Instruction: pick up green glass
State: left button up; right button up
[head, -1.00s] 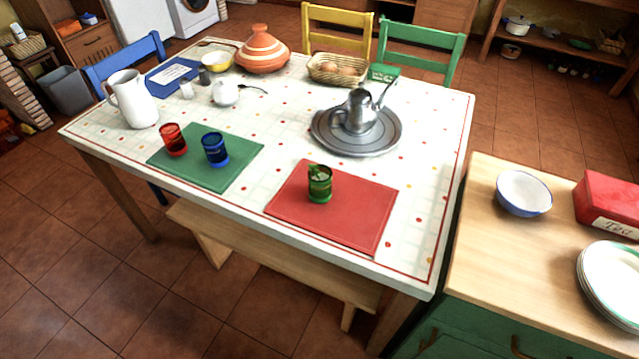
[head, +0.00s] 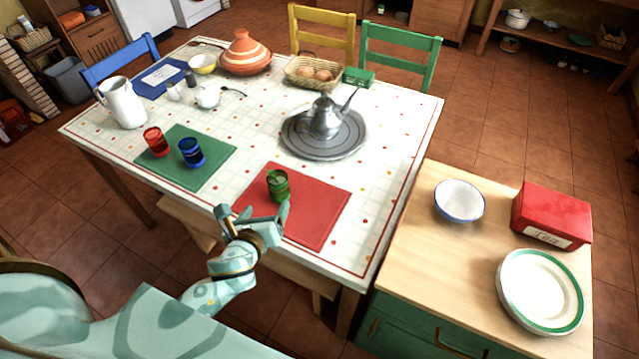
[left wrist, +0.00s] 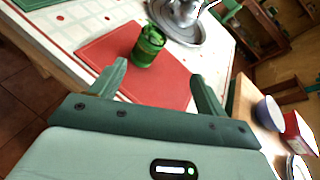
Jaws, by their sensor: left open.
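The green glass (head: 278,186) stands upright on the red placemat (head: 321,222), close to the table's front edge. My left gripper (head: 254,211) is open and empty in front of the glass, at the near edge of the placemat. In the left wrist view, the green glass (left wrist: 148,46) is beyond the open fingers (left wrist: 160,84), between them and a little to the left, apart from both. My right gripper does not show in the frames.
A red glass (head: 156,142) and a blue glass (head: 191,153) stand on a green placemat (head: 215,165) to the left. A metal teapot (head: 325,118) on a round tray (head: 345,148) is behind. A bench (head: 185,214) is below the front edge.

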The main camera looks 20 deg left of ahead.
pick_arm(q)
jog(key=m, duration=0.2)
jog(key=m+b, duration=0.1)
jog(key=b, duration=0.2)
send_near(280, 174)
jog(key=shift+x, duration=1)
jog(key=b+x, duration=0.2)
jog(key=x, duration=0.3)
jog(key=shift+w+a+f, duration=0.1)
jog(key=shift+w+f, duration=0.1)
jog(key=shift+f, duration=0.1)
jog(key=shift+r+y, duration=0.15)
jog(key=shift+y, duration=0.15)
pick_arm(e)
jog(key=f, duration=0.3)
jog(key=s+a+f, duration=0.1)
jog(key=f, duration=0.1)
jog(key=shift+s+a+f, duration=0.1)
pick_arm(q)
jog(key=c, duration=1.4)
